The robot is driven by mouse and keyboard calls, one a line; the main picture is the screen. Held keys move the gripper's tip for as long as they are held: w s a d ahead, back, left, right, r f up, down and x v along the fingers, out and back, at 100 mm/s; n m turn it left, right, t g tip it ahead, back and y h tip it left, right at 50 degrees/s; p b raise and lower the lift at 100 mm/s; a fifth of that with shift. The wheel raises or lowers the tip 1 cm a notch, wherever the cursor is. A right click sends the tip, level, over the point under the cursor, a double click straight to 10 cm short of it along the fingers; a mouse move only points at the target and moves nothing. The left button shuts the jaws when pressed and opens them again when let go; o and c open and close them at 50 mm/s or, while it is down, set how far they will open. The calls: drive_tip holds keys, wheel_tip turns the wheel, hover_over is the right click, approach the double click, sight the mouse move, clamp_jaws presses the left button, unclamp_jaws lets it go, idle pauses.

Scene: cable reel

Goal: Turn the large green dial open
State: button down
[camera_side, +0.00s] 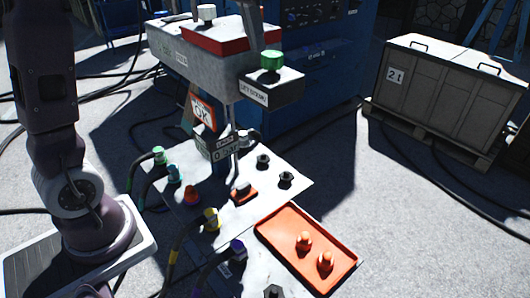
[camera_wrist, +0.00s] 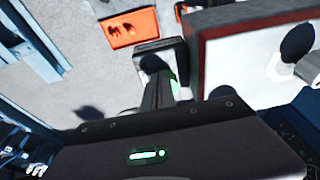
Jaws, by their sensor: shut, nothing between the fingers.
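The large green dial (camera_side: 271,61) sits on top of a grey box at the right end of the raised console. A label is on the box front, too small to read surely. My gripper (camera_side: 250,38) comes down from the top edge in the side view, just left of the dial in the picture. In the wrist view my gripper (camera_wrist: 154,66) is shut with nothing held, and its fingers hide most of the dial; only a green sliver (camera_wrist: 173,83) shows beside them. I cannot tell whether the fingers touch the dial.
The console has a red-edged panel (camera_side: 215,39) and a white knob (camera_side: 206,13). Below it, a grey bench carries several coloured cable plugs and an orange tray (camera_side: 270,228) with two orange pieces. A grey crate (camera_side: 445,90) stands at the right. Open floor lies between.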

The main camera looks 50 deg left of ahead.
drive_tip(key=shift+s+x, duration=0.15)
drive_tip(key=shift+x, duration=0.5)
drive_tip(key=shift+s+x, duration=0.15)
drive_tip(key=shift+x, duration=0.45)
drive_tip(key=shift+f, duration=0.1)
drive_tip(key=shift+w, duration=0.15)
drive_tip(key=shift+a, duration=0.1)
drive_tip(key=shift+s, duration=0.35)
drive_tip(key=w+v, duration=0.1)
drive_tip(key=v, duration=0.4)
drive_tip(key=shift+r, duration=0.6)
